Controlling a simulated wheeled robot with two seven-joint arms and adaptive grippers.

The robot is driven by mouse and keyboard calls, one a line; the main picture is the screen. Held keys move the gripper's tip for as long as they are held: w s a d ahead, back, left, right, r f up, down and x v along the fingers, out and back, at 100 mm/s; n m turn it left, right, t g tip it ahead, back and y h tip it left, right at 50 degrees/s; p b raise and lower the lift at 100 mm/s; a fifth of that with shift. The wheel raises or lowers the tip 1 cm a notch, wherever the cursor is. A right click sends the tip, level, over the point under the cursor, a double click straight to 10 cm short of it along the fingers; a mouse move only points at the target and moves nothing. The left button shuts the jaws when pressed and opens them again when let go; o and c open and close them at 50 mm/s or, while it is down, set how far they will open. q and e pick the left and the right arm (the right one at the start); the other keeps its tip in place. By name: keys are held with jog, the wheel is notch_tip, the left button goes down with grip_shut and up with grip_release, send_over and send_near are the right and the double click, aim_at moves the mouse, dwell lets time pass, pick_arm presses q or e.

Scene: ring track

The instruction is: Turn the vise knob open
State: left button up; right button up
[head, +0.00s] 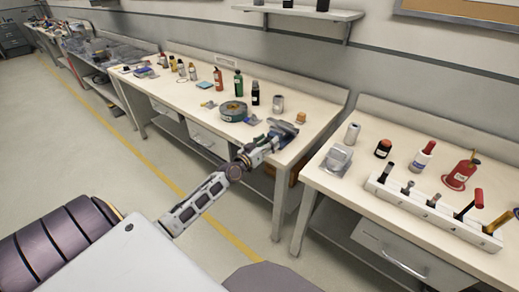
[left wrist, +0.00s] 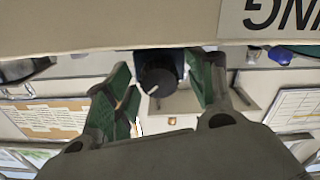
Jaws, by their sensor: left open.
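The blue-grey vise (head: 284,131) sits at the near right corner of the middle workbench. My left gripper (head: 262,146) reaches it from the front, close to its near side. In the left wrist view the vise knob (left wrist: 158,78) is round and black with a white pointer line, on a dark blue body. The green-padded fingers of my left gripper (left wrist: 163,82) are open, one on each side of the knob. The head view does not show the knob clearly. My right gripper is not in view.
The middle workbench (head: 185,90) holds a green tape roll (head: 233,111), bottles and small items behind the vise. A second bench on the right carries a white tool rack (head: 430,212). A narrow gap separates the benches. The floor in front is clear.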

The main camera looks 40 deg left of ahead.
pick_arm(q)
jog(key=shift+s, duration=0.15)
jog(key=s, duration=1.1)
jog(key=shift+s+a, duration=0.25)
jog(key=shift+a, duration=0.2)
dwell(0.4)
dwell(0.5)
